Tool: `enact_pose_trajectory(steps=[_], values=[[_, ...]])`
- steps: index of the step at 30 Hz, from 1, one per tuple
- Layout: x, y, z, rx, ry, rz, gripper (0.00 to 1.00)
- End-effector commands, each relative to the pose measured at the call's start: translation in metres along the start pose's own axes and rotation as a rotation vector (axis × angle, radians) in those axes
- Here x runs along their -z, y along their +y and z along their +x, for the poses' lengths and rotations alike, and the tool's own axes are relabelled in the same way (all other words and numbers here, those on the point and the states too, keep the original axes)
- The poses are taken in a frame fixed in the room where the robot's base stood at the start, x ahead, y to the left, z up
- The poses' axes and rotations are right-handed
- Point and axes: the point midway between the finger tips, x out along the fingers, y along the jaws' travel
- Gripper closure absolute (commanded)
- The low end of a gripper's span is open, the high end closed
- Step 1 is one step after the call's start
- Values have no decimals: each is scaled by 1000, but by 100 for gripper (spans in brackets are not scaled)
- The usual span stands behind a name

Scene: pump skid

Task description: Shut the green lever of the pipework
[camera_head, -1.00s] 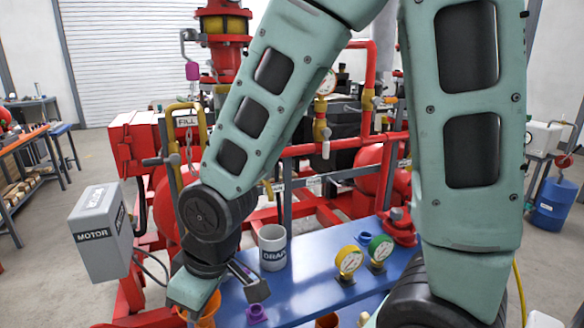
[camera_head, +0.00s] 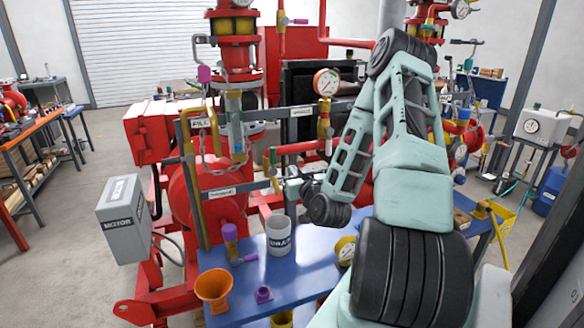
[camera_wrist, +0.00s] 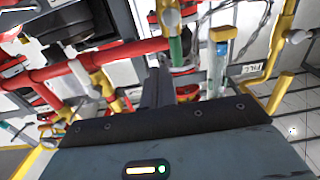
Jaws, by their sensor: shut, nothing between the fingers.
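The green lever (camera_head: 272,157) stands roughly upright on a small yellow valve at the middle of the red pipework in the head view. In the wrist view a green handle (camera_wrist: 176,47) shows just beyond my fingers, slightly to their right. My gripper (camera_head: 291,184) is close below and to the right of the lever in the head view, partly hidden by my wrist. In the wrist view my gripper (camera_wrist: 157,76) is shut and empty, its dark fingers pointing toward the pipes. I cannot tell whether the fingers touch the lever.
A red pipe (camera_wrist: 95,62) and yellow valve parts crowd around my fingers. A grey MOTOR box (camera_head: 125,220) stands at the left.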

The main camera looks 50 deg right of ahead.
Motion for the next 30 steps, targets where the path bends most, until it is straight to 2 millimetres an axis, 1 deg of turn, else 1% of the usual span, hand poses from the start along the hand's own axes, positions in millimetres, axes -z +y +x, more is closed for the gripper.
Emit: enact_pose_trajectory(steps=[1, 3, 30], values=[[1, 4, -1, -12, 9, 2, 100], [1, 7, 0, -18, 16, 2, 100], [0, 8, 15, -15, 18, 3, 100]])
